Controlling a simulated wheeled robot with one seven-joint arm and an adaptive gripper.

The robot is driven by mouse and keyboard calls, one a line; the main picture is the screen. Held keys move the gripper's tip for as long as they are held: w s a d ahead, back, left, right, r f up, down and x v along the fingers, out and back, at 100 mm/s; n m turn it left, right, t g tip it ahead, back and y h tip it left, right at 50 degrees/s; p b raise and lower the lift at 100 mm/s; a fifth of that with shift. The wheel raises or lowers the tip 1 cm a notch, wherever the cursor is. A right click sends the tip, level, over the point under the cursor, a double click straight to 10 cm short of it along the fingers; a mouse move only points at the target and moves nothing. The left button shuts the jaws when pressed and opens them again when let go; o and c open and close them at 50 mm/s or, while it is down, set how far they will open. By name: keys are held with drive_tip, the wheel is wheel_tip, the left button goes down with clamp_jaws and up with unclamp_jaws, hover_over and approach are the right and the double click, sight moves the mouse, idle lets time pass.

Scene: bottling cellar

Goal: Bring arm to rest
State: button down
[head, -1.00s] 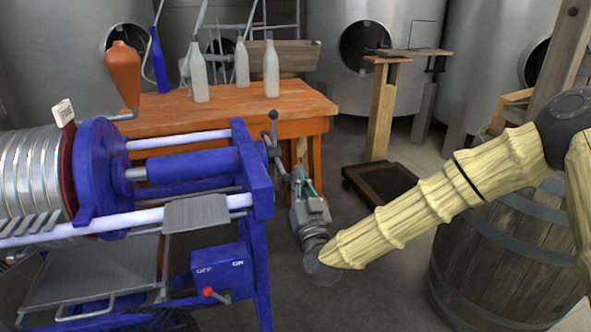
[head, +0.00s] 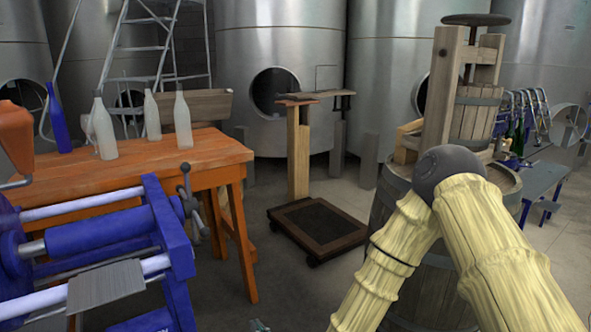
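My arm, in pale ribbed covers with a dark elbow joint, is bent on the right of the head view. Its forearm runs down and out of the bottom edge. Only a small teal and grey tip that looks like part of my gripper (head: 259,325) shows at the bottom edge. The rest of the gripper is out of frame, so its fingers and anything between them are hidden.
A blue press machine (head: 110,235) stands at left. Behind it an orange table (head: 190,155) bears several bottles. A wheeled platform scale (head: 318,228) stands mid-floor. A barrel (head: 390,205) is close behind my arm. A blue bench (head: 540,178) with bottles is at right.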

drive_tip(key=s+d+f+m+g+h, duration=0.1)
drive_tip(key=s+d+f+g+h, duration=0.1)
drive_tip(key=s+d+f, duration=0.45)
drive_tip(key=s+d+f+g+h, duration=0.1)
drive_tip(key=s+d+f+g, duration=0.25)
drive_tip(key=f, duration=0.55)
drive_tip(key=s+d+f+m+g+h, duration=0.1)
drive_tip(key=s+d+f+g+h, duration=0.1)
drive_tip(key=s+d+f, duration=0.4)
drive_tip(key=s+d+f+m+g+h, duration=0.1)
drive_tip(key=s+d+f+g+h, duration=0.15)
drive_tip(key=s+d, duration=0.6)
drive_tip(key=s+d+f+m+g+h, duration=0.1)
drive_tip(key=s+d+f+m+g, duration=0.15)
drive_tip(key=s+d, duration=0.55)
wheel_tip(320, 180, up, 14)
drive_tip(key=p, duration=1.3)
drive_tip(key=shift+s+d+n, duration=0.25)
drive_tip(key=shift+s+n, duration=0.1)
drive_tip(key=shift+s, duration=0.1)
drive_tip(key=shift+g+h, duration=0.25)
